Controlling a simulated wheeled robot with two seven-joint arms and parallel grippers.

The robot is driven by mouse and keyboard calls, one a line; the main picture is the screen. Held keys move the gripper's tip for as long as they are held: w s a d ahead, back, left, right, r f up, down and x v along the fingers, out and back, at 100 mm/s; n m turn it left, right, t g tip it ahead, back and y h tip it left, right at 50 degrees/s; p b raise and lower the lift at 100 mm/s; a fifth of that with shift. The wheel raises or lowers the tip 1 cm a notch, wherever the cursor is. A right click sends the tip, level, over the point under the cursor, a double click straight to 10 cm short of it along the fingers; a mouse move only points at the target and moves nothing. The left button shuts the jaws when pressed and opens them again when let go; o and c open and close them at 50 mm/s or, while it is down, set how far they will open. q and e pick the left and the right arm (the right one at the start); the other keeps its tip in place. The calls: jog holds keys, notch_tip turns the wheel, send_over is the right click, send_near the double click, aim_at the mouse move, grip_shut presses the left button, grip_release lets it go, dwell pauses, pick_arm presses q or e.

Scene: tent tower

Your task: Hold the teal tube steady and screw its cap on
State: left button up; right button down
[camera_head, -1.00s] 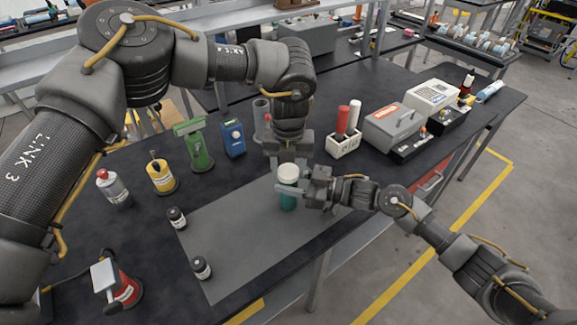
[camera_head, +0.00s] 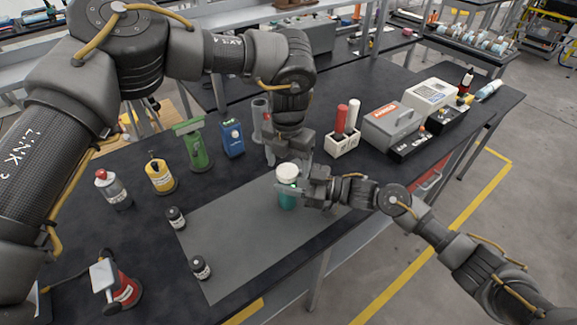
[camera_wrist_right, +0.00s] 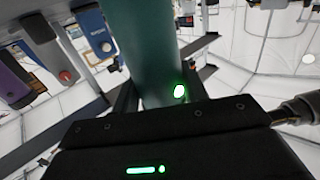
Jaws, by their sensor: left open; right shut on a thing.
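The teal tube (camera_head: 287,198) stands upright at the back of the grey mat, with the white cap (camera_head: 287,171) on top of it. Whether the cap is threaded on cannot be told. My right gripper (camera_head: 289,186) comes in from the right and is shut on the tube's upper part, below the cap. In the right wrist view the teal tube (camera_wrist_right: 145,50) rises between the jaws; its cap is out of that view. My left gripper (camera_head: 288,160) points down close behind and above the cap, with its fingers spread. Contact with the cap cannot be told.
Two small dark jars (camera_head: 175,217) stand on the left of the grey mat (camera_head: 235,245). A green tool (camera_head: 195,145), a blue device (camera_head: 232,138) and a yellow can (camera_head: 159,175) stand behind. A white holder (camera_head: 343,144) with red and white sticks is to the right. The mat's front is clear.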

pick_arm(q)
notch_tip(320, 180, up, 10)
jog(key=shift+r, duration=0.25)
pick_arm(e)
jog(key=shift+s+f, duration=0.1)
jog(key=shift+f, duration=0.2)
pick_arm(q)
jog(key=shift+s, duration=0.1)
pick_arm(e)
jog(key=c, duration=1.1)
grip_release()
jog(key=o, duration=0.4)
jog(key=shift+r, duration=0.1)
pick_arm(q)
jog(key=shift+f, duration=0.1)
pick_arm(e)
jog(key=shift+r, duration=0.1)
jog(key=b+v, duration=0.3)
jog(key=v, duration=0.6)
jog(key=shift+d, duration=0.4)
pick_arm(q)
jog(key=shift+f, duration=1.5)
pick_arm(e)
jog(key=shift+d, duration=0.5)
